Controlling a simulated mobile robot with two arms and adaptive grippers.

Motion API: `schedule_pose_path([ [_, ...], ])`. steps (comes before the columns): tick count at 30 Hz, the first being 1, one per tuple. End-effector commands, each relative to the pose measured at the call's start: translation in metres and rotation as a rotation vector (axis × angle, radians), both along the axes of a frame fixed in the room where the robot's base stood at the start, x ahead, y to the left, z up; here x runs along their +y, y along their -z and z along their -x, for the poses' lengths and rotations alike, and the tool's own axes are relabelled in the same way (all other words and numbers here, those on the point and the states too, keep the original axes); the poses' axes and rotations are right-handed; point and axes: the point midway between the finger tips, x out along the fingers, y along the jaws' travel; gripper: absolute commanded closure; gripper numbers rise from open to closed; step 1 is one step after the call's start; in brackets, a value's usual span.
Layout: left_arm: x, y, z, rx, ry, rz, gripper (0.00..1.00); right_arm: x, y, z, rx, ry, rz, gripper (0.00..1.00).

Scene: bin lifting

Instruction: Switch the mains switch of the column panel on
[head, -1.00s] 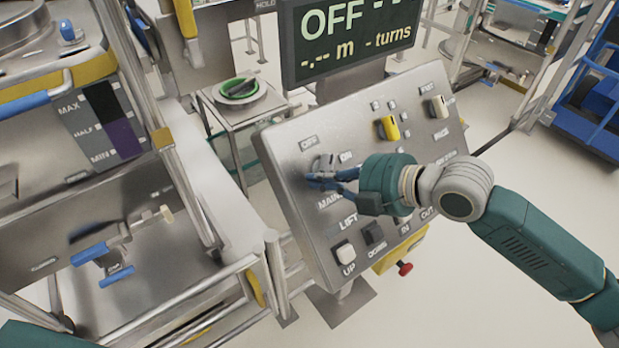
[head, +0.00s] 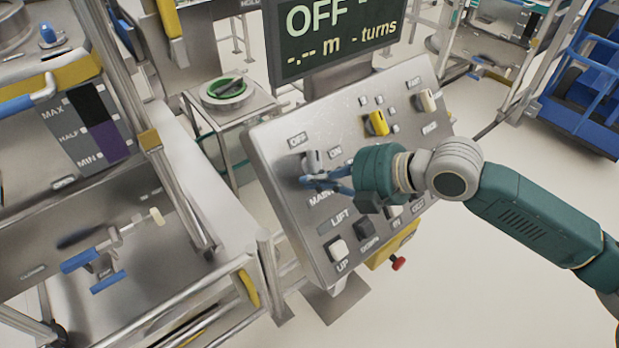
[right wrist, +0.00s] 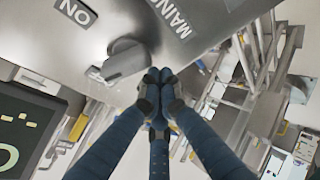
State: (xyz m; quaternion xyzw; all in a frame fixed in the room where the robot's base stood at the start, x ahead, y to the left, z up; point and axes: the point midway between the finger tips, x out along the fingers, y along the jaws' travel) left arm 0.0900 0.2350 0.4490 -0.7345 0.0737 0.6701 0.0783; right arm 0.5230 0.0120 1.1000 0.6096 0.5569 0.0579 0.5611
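The tilted grey column panel (head: 285,185) fills the middle of the head view. Its mains switch (head: 312,160) is a grey rotary knob between the OFF label (head: 298,140) and the ON label (head: 336,152). The display (head: 335,35) above reads OFF. My right gripper (head: 312,181) is at the knob's lower side. In the right wrist view, the right gripper's blue fingertips (right wrist: 158,80) are together with nothing between them, beside the knob (right wrist: 125,60). Whether they touch it I cannot tell. My left gripper is not in view.
A red knob (head: 398,263) sticks out below. A metal machine frame (head: 170,165) stands close on the left.

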Motion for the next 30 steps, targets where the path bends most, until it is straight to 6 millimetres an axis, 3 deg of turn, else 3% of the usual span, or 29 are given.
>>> schedule_pose_path([
  [23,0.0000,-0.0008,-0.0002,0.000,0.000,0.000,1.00,-0.0085,0.0033,0.0000,0.000,0.010,-0.001,1.00],
  [30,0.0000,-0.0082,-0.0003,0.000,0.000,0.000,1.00,-0.0085,-0.0046,-0.0002,0.000,0.010,-0.001,1.00],
])
